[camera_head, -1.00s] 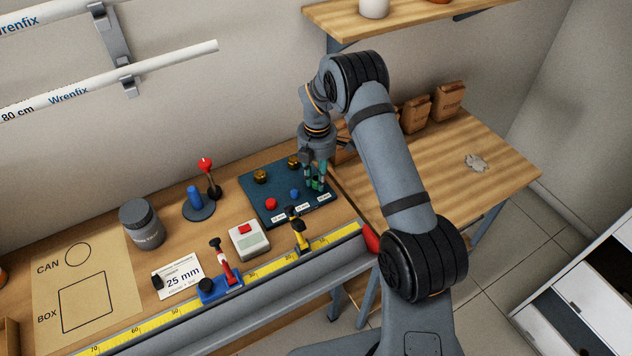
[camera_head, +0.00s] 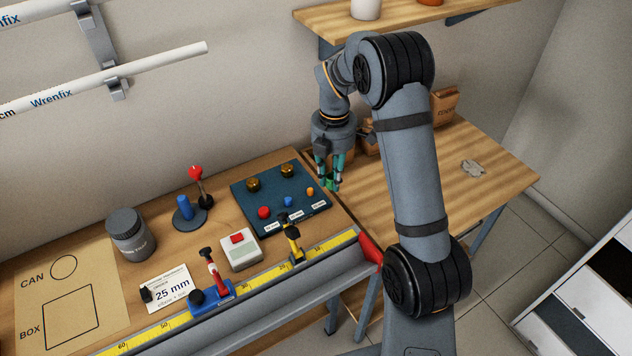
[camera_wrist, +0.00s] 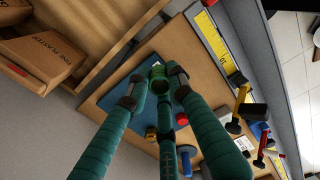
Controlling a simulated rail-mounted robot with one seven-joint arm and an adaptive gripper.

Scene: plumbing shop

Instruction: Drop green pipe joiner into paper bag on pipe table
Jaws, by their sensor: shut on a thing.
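My gripper (camera_head: 331,178) is shut on the green pipe joiner (camera_head: 331,184) and holds it above the right edge of the blue mat, by the seam between the two tables. In the wrist view the green joiner (camera_wrist: 159,82) sits between the fingertips. Brown paper bags stand at the back of the right-hand wooden table (camera_head: 490,180); one bag (camera_head: 445,105) shows right of my arm, others are partly hidden behind it. In the wrist view a large brown bag (camera_wrist: 35,52) with printed text lies at upper left, apart from the joiner.
The blue mat (camera_head: 250,210) holds brass, red, blue and orange pieces. A yellow measuring rail with red and yellow clamps (camera_head: 292,240) runs along the front. A shelf (camera_head: 400,20) hangs above.

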